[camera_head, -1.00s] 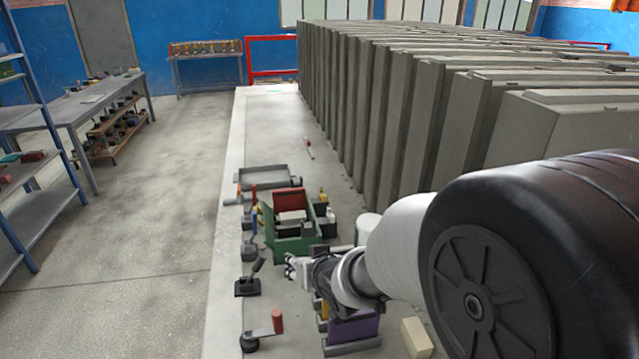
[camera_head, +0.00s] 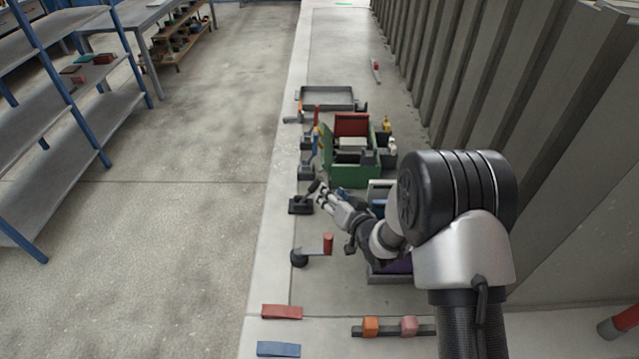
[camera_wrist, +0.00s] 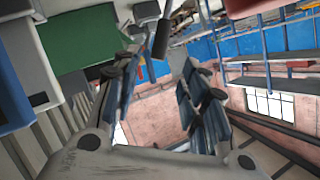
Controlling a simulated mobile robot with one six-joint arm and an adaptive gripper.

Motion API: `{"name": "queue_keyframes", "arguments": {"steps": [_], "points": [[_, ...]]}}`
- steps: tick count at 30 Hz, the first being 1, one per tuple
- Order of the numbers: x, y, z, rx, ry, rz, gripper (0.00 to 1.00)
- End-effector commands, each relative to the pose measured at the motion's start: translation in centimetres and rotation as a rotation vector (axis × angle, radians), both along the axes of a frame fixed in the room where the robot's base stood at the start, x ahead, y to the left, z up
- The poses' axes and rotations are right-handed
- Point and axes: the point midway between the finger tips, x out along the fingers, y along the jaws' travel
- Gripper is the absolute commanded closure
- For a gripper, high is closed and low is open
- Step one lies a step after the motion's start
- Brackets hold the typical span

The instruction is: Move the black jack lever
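The black jack lever (camera_head: 313,187) stands tilted up from its dark base (camera_head: 301,206) near the left edge of the pale ledge in the head view. My gripper (camera_head: 325,199) is just right of the lever, its fingertips close to it. Contact cannot be made out. In the wrist view my gripper (camera_wrist: 168,95) has its two fingers apart, with a gap between them. A dark rod-like piece (camera_wrist: 161,38) shows beyond the fingers there; I cannot tell if it is the lever.
A green box (camera_head: 352,176) stands behind my gripper. A crank with a red handle (camera_head: 328,244) is nearer. A grey tray (camera_head: 327,97) lies farther back. Red (camera_head: 282,312) and blue (camera_head: 278,349) blocks lie in front. Concrete panels (camera_head: 520,100) stand right.

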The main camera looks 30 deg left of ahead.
Motion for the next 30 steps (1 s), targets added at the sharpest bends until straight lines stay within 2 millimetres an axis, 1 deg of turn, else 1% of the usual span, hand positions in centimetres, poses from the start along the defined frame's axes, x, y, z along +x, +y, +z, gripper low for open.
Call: {"name": "queue_keyframes", "arguments": {"steps": [1,6,12,15,21,29,30], "points": [[0.6,1.0,-0.6,0.002,-0.002,0.002,0.60],[2.7,3.8,-1.8,0.001,-0.002,0.001,0.60],[4.8,6.5,-3.0,0.001,-0.001,0.000,0.60],[5.4,7.3,-3.4,0.000,0.000,0.000,0.60],[6.1,8.1,-3.6,0.001,0.000,-0.002,0.60],[6.1,8.1,-3.6,0.000,0.001,-0.001,0.60],[6.1,8.1,-3.6,-0.001,0.000,-0.001,0.63]]}}
